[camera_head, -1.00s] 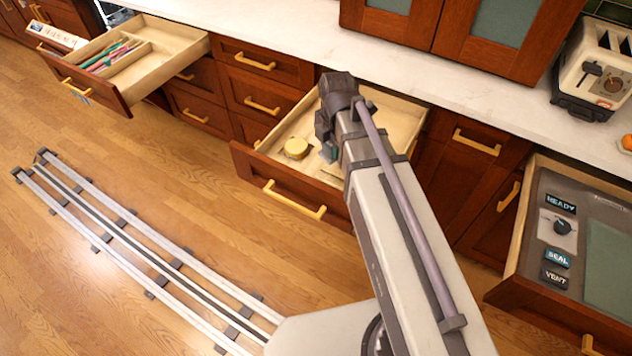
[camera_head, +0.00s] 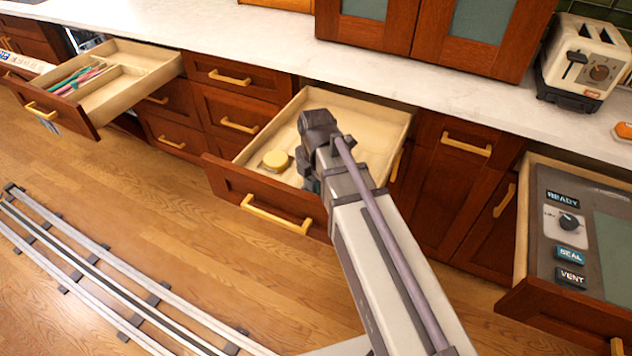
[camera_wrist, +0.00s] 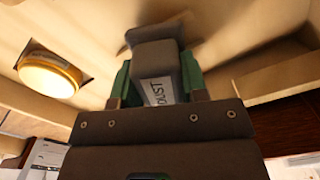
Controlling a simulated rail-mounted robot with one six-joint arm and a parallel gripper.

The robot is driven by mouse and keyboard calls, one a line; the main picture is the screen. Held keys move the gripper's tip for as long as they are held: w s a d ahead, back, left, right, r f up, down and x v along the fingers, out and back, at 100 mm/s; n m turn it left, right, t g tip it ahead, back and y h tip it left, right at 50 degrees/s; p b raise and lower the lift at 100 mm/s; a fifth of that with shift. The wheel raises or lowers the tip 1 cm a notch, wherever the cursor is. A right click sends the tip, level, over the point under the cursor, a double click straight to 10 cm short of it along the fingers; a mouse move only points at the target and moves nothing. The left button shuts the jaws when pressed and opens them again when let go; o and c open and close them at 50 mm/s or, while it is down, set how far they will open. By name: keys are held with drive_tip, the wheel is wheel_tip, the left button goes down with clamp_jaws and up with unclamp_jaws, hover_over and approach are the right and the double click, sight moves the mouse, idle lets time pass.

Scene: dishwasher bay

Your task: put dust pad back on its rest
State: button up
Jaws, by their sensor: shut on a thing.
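The dust pad (camera_wrist: 155,58) is a grey block with a white label reading "DUST" in the wrist view. My gripper (camera_wrist: 156,84) is shut on it, with a green finger on each side. In the head view my gripper (camera_head: 310,184) is down in the open middle drawer (camera_head: 350,112), mostly hidden behind my arm, and the pad cannot be made out. In the wrist view the pad is over the drawer's pale floor; I cannot tell whether it touches. I cannot pick out the rest for certain in either view.
A round yellow-lidded tin (camera_head: 275,159) sits in the same drawer, left of my gripper; it also shows in the wrist view (camera_wrist: 50,75). An open utensil drawer (camera_head: 118,92) is at left. An open drawer with a control panel (camera_head: 568,240) is at right.

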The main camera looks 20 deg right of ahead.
drive_tip(key=shift+f, duration=0.25)
drive_tip(key=o, duration=0.9)
drive_tip(key=shift+r, duration=0.1)
wheel_tip(320, 180, up, 13)
drive_tip(key=p, duration=1.3)
drive_tip(key=s+m, duration=0.3)
drive_tip(key=m, duration=0.4)
drive_tip(key=s+m, duration=0.3)
drive_tip(key=m, duration=0.5)
drive_tip(key=s+m, duration=0.3)
drive_tip(key=m, duration=0.5)
drive_tip(key=shift+f+b, duration=0.3)
drive_tip(key=shift+b, duration=0.05)
